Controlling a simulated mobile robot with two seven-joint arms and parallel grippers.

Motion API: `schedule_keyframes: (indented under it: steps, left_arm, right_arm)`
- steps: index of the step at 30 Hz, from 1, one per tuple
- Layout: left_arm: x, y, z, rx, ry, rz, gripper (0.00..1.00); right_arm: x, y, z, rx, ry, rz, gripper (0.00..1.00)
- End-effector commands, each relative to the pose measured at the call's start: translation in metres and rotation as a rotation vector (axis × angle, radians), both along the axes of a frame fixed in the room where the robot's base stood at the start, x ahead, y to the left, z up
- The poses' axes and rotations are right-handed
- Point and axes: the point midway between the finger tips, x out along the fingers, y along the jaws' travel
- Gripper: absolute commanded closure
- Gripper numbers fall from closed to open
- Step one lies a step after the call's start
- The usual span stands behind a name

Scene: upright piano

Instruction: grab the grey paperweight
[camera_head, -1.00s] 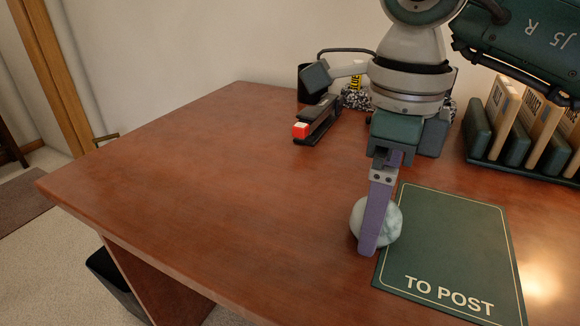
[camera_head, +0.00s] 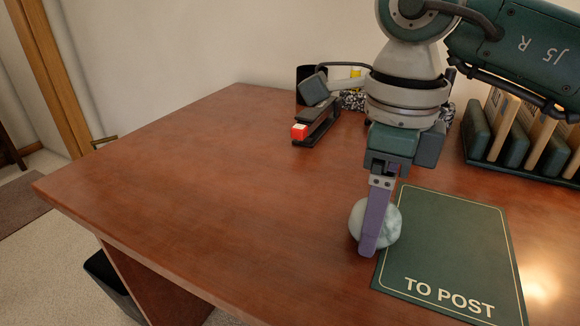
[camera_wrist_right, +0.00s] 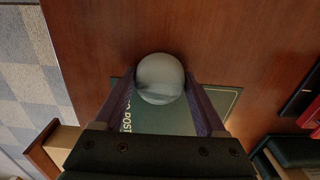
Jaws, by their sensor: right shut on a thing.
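The grey paperweight (camera_head: 389,224) is a pale rounded stone at the left edge of the green "TO POST" mat (camera_head: 450,245), on the brown desk. My right gripper (camera_head: 370,235) points down with its purple fingers around the paperweight, shut on it. One finger hides part of the stone in the head view. In the right wrist view the paperweight (camera_wrist_right: 160,78) sits between the two fingers (camera_wrist_right: 160,95). I cannot tell whether it touches the desk. My left gripper is not in view.
A dark sorter with upright wooden pieces (camera_head: 500,125) stands at the back right. A dark bin (camera_head: 103,275) is under the desk's left side. The desk's left half is clear.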

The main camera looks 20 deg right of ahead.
Motion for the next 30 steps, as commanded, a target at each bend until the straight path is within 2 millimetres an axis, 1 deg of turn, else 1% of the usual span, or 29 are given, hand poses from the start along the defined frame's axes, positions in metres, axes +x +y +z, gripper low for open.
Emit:
schedule_keyframes:
  steps: [1,7,15,20,23,26,29,30]
  left_arm:
    - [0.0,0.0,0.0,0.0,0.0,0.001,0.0]
    - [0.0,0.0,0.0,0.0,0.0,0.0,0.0]
    - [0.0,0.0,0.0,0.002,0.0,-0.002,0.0]
    - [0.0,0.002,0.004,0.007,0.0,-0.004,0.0]
    - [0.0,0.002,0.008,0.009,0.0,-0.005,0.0]
    - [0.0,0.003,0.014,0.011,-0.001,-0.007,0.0]
    - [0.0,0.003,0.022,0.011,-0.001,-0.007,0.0]
    - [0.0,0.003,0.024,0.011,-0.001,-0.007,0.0]
  right_arm:
    - [0.0,0.0,0.0,0.0,0.0,0.0,0.78]
    - [0.0,0.0,0.0,0.0,0.0,0.0,1.0]
    - [0.0,0.0,0.002,0.001,-0.002,0.0,1.0]
    - [0.001,0.0,0.012,0.0,-0.003,0.001,1.0]
    - [0.001,0.0,0.027,0.0,-0.006,0.0,1.0]
    - [0.002,-0.001,0.049,-0.001,-0.007,0.0,1.0]
    - [0.002,0.0,0.079,0.001,-0.009,0.001,1.0]
    - [0.002,0.0,0.092,-0.001,-0.008,0.001,1.0]
